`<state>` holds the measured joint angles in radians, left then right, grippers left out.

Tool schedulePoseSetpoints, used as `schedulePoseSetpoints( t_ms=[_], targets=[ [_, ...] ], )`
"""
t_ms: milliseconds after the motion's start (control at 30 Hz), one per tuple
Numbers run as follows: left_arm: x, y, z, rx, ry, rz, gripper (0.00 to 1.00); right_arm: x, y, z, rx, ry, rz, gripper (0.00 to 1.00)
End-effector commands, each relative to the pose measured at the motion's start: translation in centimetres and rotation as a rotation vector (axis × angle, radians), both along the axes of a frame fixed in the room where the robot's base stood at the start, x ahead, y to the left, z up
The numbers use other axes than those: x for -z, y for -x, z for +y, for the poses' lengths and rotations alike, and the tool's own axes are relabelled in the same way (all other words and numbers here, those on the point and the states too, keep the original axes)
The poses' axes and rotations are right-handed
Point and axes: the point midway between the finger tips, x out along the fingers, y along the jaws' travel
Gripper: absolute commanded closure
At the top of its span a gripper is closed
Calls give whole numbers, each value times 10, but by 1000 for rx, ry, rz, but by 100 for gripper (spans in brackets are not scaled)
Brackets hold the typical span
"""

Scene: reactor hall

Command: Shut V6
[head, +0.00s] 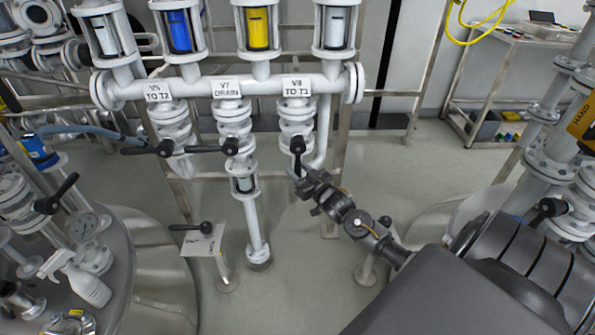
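The V6 valve (296,122) is the right one of three white valves under the horizontal header pipe. Its sign (297,87) reads roughly "V6 TO T1". Its black lever (298,147) points down and toward me, roughly along the pipe. My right gripper (297,174) comes in from the lower right, with its tip close below the lever's lower end. I cannot tell whether it touches the lever, and its fingers are too small to tell open from shut. My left gripper is not in view.
The V5 lever (147,150) and V7 lever (214,149) stick out crosswise to the left. Sight glasses with blue and yellow (258,28) stand above the header (195,84). A floor post with a sign and black lever (204,238) stands lower left. Tanks flank both sides.

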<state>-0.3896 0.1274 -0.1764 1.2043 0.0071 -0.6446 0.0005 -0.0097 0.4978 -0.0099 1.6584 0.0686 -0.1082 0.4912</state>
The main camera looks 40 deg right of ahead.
Motion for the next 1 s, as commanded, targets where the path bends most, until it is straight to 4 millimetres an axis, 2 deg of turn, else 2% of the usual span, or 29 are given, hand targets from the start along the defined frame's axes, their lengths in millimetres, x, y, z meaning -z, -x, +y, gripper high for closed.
schedulePoseSetpoints(
  t_ms=[300,600,1000],
  targets=[
    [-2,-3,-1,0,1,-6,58,0,-2,0,-1,0,0,61],
    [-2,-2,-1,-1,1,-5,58,0,-2,1,-1,0,0,100],
    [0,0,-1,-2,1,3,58,1,-1,-1,6,-20,-13,100]
  ],
)
